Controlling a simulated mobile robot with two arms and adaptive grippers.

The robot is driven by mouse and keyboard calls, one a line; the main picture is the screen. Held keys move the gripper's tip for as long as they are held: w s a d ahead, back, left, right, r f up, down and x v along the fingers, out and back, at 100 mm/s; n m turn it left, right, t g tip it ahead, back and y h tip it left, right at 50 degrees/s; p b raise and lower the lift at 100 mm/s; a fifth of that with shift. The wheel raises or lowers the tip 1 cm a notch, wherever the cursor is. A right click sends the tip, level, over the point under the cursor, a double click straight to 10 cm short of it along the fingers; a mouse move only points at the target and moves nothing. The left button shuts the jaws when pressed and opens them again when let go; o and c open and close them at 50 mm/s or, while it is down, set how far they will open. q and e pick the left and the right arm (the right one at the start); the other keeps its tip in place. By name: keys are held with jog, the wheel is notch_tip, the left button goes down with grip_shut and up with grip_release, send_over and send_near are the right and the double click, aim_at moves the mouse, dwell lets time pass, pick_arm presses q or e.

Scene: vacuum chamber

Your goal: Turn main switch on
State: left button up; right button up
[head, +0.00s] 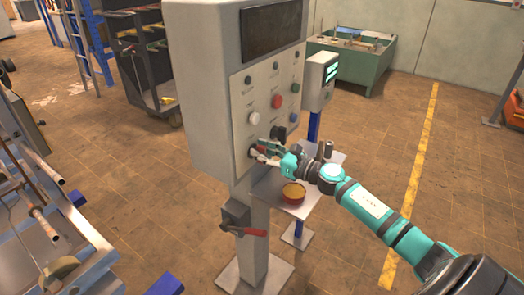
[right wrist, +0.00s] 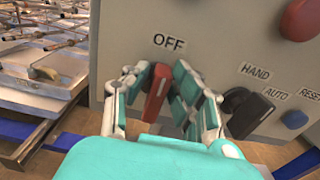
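A tall grey control cabinet (head: 205,90) stands in the middle of the head view, with knobs and lamps on its front panel. In the right wrist view a red switch handle (right wrist: 157,90) sits under the label OFF (right wrist: 170,41), its top leaning slightly right. My right gripper (right wrist: 160,82) has its teal-padded fingers on both sides of this handle, close against it, and looks shut on it. In the head view my right gripper (head: 262,152) is at the panel's lower left and hides most of the handle. My left gripper is not in view.
A black HAND/AUTO selector (right wrist: 242,110) and a blue RESET button (right wrist: 294,119) lie right of the handle. A red lever (head: 250,232) sits on the cabinet's post. Open floor lies around.

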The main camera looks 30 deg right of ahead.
grip_shut()
jog(key=shift+m, duration=0.3)
jog(key=m, duration=0.3)
jog(key=shift+w+d+m, duration=0.15)
jog(key=shift+d+m, duration=0.1)
jog(key=shift+m, duration=0.15)
jog(key=m, duration=0.3)
jog(key=shift+d+f+m, duration=0.2)
jog(key=shift+m, duration=0.1)
jog(key=m, duration=0.2)
jog(key=m+p, duration=0.1)
jog(key=m, duration=0.1)
jog(key=shift+w+d+f+m, duration=0.15)
jog(key=shift+d+m, duration=0.05)
jog(key=shift+m, duration=0.1)
jog(key=m, duration=0.3)
jog(key=m+p, duration=0.1)
jog(key=m, duration=0.1)
jog(key=shift+d+f, duration=0.1)
jog(key=shift+f, duration=0.25)
jog(key=shift+m, duration=0.3)
